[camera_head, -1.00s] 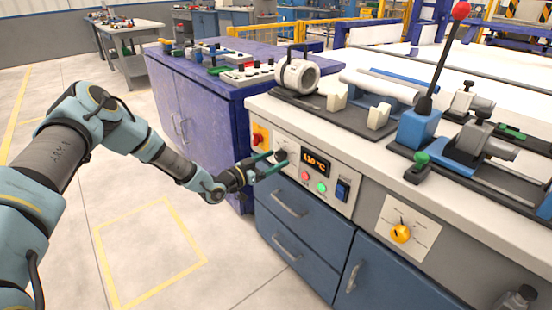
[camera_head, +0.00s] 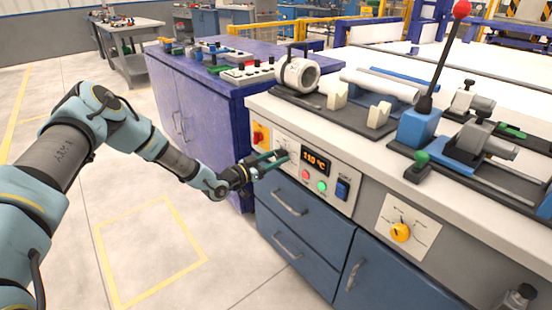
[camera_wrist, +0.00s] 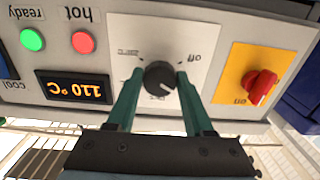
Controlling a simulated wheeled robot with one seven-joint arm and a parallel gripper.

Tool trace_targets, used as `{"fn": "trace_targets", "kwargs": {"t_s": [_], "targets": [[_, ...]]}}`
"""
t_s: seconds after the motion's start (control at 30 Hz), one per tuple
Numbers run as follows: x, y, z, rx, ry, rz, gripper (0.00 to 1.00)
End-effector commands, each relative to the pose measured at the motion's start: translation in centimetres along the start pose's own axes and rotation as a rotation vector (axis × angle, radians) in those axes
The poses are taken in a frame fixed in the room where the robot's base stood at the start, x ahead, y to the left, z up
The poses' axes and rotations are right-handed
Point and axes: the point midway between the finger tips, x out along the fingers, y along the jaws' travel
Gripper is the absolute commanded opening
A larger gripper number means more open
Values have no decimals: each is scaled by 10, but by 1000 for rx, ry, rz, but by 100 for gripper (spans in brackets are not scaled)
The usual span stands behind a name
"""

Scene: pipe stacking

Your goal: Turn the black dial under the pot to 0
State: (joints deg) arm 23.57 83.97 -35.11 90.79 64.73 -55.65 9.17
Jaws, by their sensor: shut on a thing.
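The black dial (camera_wrist: 160,78) sits on a white plate (camera_wrist: 160,45) in the front panel. The wrist view is upside down, and an "off" label shows on the plate beside the dial. My gripper (camera_wrist: 157,82) has its two green fingers on either side of the dial, shut on it. In the head view my gripper (camera_head: 283,156) reaches the panel from the left, and its fingers mostly hide the dial. The dial's exact setting is too small to read. A white pot-like cylinder (camera_head: 291,76) lies on the bench above.
An orange display (camera_head: 316,161) reads 110 °C, with red (camera_head: 305,174) and green (camera_head: 321,187) lights below. A red knob on a yellow plate (camera_head: 259,136) is close to the dial's left. A yellow knob (camera_head: 400,232) is farther right. Blue drawers (camera_head: 300,218) lie below.

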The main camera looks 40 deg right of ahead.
Motion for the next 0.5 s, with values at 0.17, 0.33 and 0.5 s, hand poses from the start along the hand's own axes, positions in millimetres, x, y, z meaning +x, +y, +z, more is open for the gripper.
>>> {"fn": "trace_targets", "kwargs": {"t_s": [0.17,0.33,0.5], "targets": [[0,0,0,0,0,0,0],[0,0,0,-7,0,0,0],[0,0,2,-50,0,0,0]]}}
